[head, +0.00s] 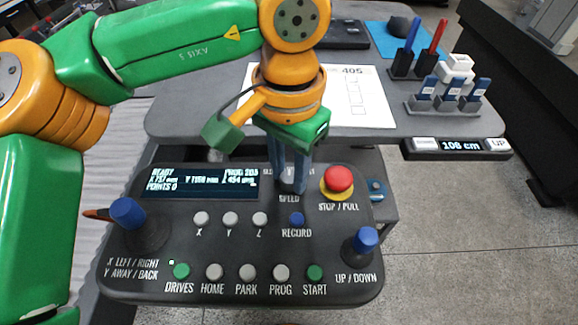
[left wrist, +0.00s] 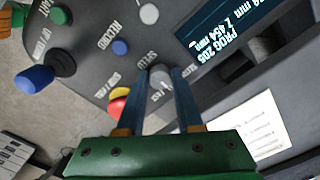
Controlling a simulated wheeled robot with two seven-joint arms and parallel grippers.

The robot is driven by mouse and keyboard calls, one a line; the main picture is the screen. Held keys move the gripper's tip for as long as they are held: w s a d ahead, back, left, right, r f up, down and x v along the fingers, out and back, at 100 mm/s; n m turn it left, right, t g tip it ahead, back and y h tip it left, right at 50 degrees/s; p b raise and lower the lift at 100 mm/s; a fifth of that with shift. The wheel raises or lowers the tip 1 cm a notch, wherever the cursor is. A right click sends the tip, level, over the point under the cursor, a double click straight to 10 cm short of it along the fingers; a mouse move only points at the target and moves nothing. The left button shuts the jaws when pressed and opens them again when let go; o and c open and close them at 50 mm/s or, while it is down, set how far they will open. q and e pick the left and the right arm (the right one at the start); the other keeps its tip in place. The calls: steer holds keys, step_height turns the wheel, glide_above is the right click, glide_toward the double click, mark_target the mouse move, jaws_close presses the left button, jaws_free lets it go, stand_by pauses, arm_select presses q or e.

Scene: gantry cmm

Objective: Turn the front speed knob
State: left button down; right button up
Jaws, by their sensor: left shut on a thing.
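The grey front speed knob (left wrist: 160,80) sits on the dark control panel (head: 330,265), above the SPEED label (head: 289,199). In the left wrist view it stands between the two blue fingers. My left gripper (head: 290,186) comes down from above and is shut on the knob; its fingers hide most of the knob in the head view. My right gripper is not in view.
The red stop button (head: 338,180) stands close to the right of the fingers. Blue-capped joysticks (head: 127,212) (head: 365,240) rise at both sides of the panel. The display (head: 207,180) lies to the left. A desk (head: 210,110) with paper and pen holders stands behind.

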mark_target(290, 177)
arm_select(q)
steer(key=n, duration=0.4)
steer(key=shift+n, duration=2.9)
steer(key=shift+r, duration=0.1)
steer(key=c, duration=0.6)
jaws_free()
step_height(290, 177, up, 7)
steer(key=shift+p, duration=0.4)
